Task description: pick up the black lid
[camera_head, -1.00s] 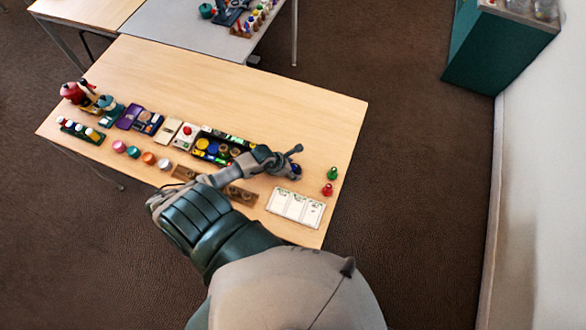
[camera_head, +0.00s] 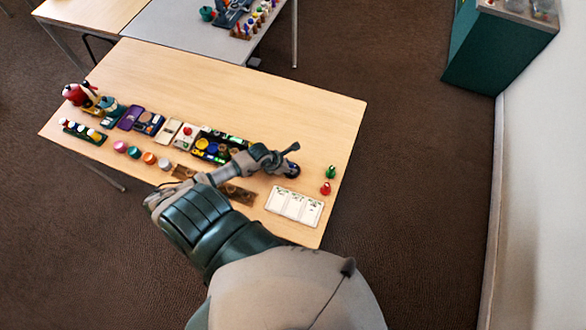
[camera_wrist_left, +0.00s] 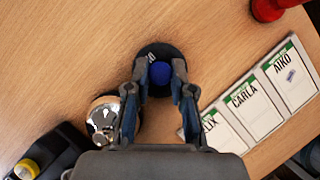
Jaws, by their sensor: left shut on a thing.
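The black lid (camera_wrist_left: 172,49) is a dark round disc with a blue knob (camera_wrist_left: 160,73) on top and pale lettering near its edge. It lies low at the wood table, and I cannot tell whether it is clear of the surface. My left gripper (camera_wrist_left: 159,80) is shut on the lid, with one finger on each side of the knob. In the head view the left gripper (camera_head: 288,160) is over the table's right part, and the dark lid (camera_head: 293,170) shows just below the fingers. The right gripper is not in view.
A white card with names (camera_wrist_left: 245,100) lies right of the lid. A shiny metal jar (camera_wrist_left: 102,120) stands close on the left. Green (camera_head: 331,171) and red (camera_head: 325,188) pieces stand near the table's right edge. Several trays and pots line the left. The table's far part is clear.

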